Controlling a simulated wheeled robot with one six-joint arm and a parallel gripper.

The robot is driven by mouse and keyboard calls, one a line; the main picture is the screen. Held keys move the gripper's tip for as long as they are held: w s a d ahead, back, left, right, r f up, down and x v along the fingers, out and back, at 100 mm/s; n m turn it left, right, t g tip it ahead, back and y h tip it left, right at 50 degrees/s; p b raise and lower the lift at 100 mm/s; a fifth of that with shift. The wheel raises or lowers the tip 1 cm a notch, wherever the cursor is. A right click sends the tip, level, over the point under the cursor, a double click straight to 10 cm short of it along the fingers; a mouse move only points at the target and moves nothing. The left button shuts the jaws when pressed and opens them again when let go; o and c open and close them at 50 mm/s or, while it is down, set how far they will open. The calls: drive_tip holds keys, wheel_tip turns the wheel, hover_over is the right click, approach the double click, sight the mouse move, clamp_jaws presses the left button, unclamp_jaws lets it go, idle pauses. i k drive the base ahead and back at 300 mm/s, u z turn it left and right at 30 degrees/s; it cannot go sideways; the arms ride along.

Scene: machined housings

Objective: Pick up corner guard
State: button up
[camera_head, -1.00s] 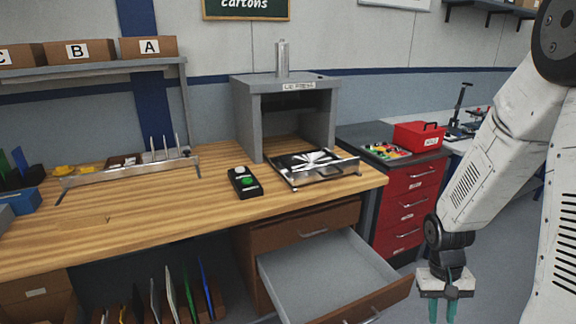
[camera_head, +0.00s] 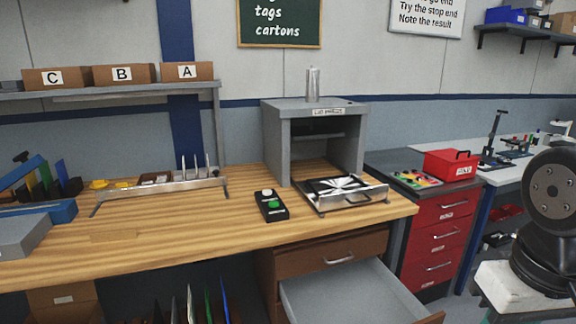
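I cannot pick out a corner guard with certainty. Small yellow pieces (camera_head: 99,184) lie on the wooden bench (camera_head: 150,236) at the left, behind a low metal rail; they are too small to identify. The open drawer (camera_head: 345,296) under the bench shows a bare grey floor in its visible part. My gripper is out of view; only part of my arm shows at the lower right.
A grey press (camera_head: 315,140) stands on the bench, with a black and white fixture plate (camera_head: 345,192) before it. A black button box (camera_head: 270,205) sits beside the plate. A red toolbox (camera_head: 451,164) stands on the red drawer cabinet (camera_head: 437,238). The bench's front middle is clear.

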sight(109, 236)
drive_tip(key=u, duration=1.35)
drive_tip(key=i, duration=1.6)
drive_tip(key=z, duration=0.4)
